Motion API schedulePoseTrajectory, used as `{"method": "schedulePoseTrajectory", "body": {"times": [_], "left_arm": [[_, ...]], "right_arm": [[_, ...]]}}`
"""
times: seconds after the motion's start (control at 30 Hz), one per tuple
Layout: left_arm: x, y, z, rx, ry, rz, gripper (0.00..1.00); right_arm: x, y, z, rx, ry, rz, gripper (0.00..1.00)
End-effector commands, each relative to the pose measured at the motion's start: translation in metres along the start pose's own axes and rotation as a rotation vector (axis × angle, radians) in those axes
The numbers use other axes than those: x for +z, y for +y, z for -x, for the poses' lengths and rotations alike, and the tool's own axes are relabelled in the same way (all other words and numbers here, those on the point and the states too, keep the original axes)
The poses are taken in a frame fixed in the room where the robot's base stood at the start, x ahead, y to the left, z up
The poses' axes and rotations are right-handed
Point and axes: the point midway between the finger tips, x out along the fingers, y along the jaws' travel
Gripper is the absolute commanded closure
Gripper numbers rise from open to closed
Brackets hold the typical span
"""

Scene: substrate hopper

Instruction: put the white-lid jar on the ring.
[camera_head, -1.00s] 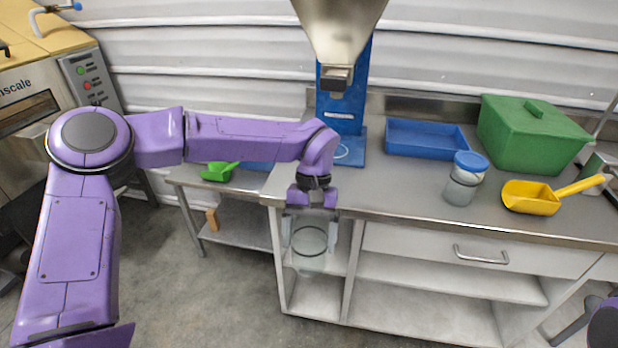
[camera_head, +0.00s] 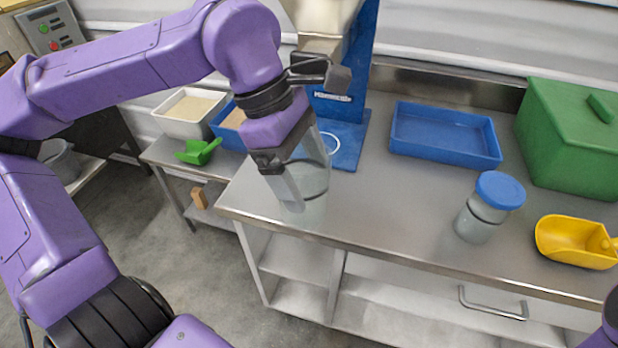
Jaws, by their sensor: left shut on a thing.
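My left gripper (camera_head: 296,185) is shut on a clear, see-through jar (camera_head: 315,182) at the front left part of the steel bench. The gripper covers the top of the jar, so I cannot see the lid's colour. The jar is tilted a little in the picture, and I cannot tell whether its bottom touches the bench. The white ring (camera_head: 334,139) lies on the blue base of the hopper stand, just behind the jar and partly hidden by it. My right gripper is not in view.
A blue-lid jar (camera_head: 487,208) stands on the right of the bench (camera_head: 395,215), beside a yellow scoop (camera_head: 570,240). A blue tray (camera_head: 445,135) and a green bin (camera_head: 570,140) stand behind. The blue hopper stand (camera_head: 352,90) rises behind the ring. The bench middle is clear.

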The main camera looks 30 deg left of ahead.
Motion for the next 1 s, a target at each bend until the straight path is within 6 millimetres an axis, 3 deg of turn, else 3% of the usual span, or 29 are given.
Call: {"method": "schedulePoseTrajectory", "body": {"times": [0.07,0.17,0.43,0.6,0.83,1.0], "left_arm": [[0.001,-0.006,0.003,0.022,0.000,0.049,0.47],[-0.003,0.003,0.002,0.027,0.000,0.078,0.47],[-0.042,0.077,-0.020,0.029,0.008,0.082,0.47],[-0.065,0.105,-0.051,0.024,0.004,0.079,0.47],[-0.083,0.125,-0.073,0.025,0.004,0.079,0.47],[-0.091,0.123,-0.096,0.025,0.003,0.076,0.47]], "right_arm": [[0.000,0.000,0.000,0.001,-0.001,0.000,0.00],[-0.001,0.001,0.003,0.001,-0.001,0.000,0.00],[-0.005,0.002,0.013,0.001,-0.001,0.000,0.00],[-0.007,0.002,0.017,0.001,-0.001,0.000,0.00],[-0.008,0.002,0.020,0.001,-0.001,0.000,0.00],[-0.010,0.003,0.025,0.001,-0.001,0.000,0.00]]}}
